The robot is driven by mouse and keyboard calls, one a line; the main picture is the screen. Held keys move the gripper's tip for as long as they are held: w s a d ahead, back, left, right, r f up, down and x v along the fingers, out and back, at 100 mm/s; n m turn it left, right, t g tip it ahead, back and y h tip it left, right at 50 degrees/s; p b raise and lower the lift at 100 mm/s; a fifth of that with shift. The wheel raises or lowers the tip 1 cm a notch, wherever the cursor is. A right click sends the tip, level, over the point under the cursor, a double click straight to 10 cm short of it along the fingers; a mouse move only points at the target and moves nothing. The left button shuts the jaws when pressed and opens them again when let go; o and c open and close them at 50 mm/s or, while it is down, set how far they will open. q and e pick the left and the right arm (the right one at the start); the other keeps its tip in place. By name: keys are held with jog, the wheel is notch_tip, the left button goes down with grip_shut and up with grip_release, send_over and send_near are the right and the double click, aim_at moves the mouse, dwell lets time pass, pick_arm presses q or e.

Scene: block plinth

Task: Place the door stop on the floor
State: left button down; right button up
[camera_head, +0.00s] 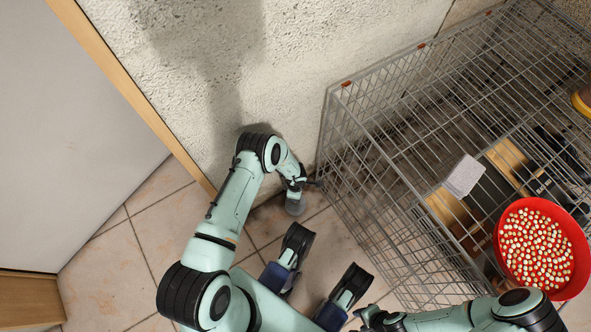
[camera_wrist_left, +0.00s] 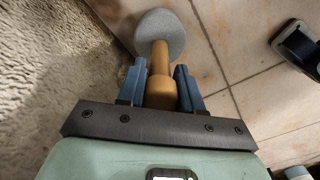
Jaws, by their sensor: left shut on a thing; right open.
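The door stop has a round grey base and a wooden stem. In the head view its grey base (camera_head: 295,206) shows just below my left gripper (camera_head: 296,186), near the foot of the wall and the cage corner. In the left wrist view the door stop (camera_wrist_left: 160,58) has its stem between the two blue fingers of my left gripper (camera_wrist_left: 159,88), which is shut on it. Its base points away from the gripper, over the tiled floor (camera_head: 115,268). I cannot tell whether the base touches the floor. My right gripper (camera_head: 364,319) is open at the bottom edge, partly cut off.
A wire cage (camera_head: 385,215) fills the right side. A rough wall (camera_head: 330,45) stands behind, and a white door panel (camera_head: 70,130) at left. Tiles at lower left are clear.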

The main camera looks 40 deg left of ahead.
pick_arm(q)
jog(key=shift+w, duration=0.1)
pick_arm(e)
jog(key=shift+s, duration=0.2)
pick_arm(q)
jog(key=shift+f, duration=0.1)
jog(key=c, duration=0.8)
grip_release()
jog(key=shift+f, duration=0.1)
jog(key=shift+o, duration=0.2)
jog(key=shift+r, duration=0.25)
notch_tip(320, 180, up, 12)
jog(key=p, duration=0.3)
jog(key=shift+f+p, duration=0.1)
jog(key=shift+p, duration=0.3)
pick_arm(e)
jog(key=w+r+t, duration=0.2)
jog(key=w+r, duration=0.2)
jog(key=w, duration=0.3)
jog(key=shift+w+a+n+t, duration=0.15)
jog(key=shift+a+n+t, duration=0.15)
jog(key=shift+a, duration=0.1)
